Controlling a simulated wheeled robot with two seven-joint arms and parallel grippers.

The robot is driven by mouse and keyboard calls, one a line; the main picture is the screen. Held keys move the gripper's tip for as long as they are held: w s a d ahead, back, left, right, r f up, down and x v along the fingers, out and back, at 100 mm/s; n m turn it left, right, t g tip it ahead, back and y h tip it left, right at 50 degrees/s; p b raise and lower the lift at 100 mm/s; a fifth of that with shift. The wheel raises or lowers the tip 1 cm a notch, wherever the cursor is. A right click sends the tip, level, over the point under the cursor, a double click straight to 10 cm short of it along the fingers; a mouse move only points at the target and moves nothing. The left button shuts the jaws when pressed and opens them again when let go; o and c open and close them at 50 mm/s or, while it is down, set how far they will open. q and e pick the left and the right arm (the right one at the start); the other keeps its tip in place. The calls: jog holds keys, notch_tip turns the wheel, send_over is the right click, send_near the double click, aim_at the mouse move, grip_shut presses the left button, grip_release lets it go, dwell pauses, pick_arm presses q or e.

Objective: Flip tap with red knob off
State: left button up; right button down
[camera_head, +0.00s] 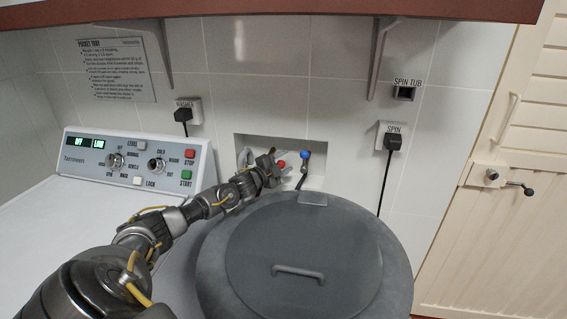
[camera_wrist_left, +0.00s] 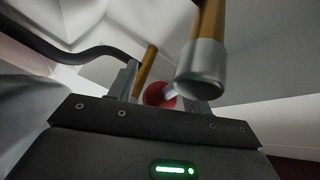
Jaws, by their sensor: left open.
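The red knob (camera_head: 281,164) of the tap shows in the head view in the wall recess, right at the tip of my left gripper (camera_head: 277,160). In the left wrist view the red knob (camera_wrist_left: 160,94) is partly hidden behind a metal finger and sits between the two fingers of my left gripper (camera_wrist_left: 168,75). That gripper is open, and I cannot tell whether a finger touches the knob. The tap's lever and body are mostly hidden by the gripper. My right gripper is in neither view.
A second tap with a blue knob (camera_head: 305,154) stands close to the right in the recess (camera_head: 316,180). A grey lidded tub (camera_head: 240,265) stands below it. The control panel (camera_head: 140,163) is at the left. A shelf bracket (camera_head: 379,60) hangs above.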

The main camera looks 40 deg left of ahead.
pick_arm(q)
grip_shut()
jog(key=shift+f+m+g, duration=0.5)
jog(key=shift+f+m, duration=0.05)
jog(key=shift+m, duration=0.25)
grip_release()
jog(key=shift+s, duration=0.6)
jog(key=shift+s+a+r+b, duration=0.1)
jog(key=shift+s+r+b, duration=0.1)
jog(key=shift+s, duration=1.4)
jog(key=shift+s+d+r+b, duration=0.1)
jog(key=shift+s+r+b, duration=0.1)
jog(key=shift+s, duration=1.45)
jog(key=shift+s+a+r+b, duration=0.1)
jog(key=shift+s+b, duration=0.1)
jog(key=shift+s, duration=1.4)
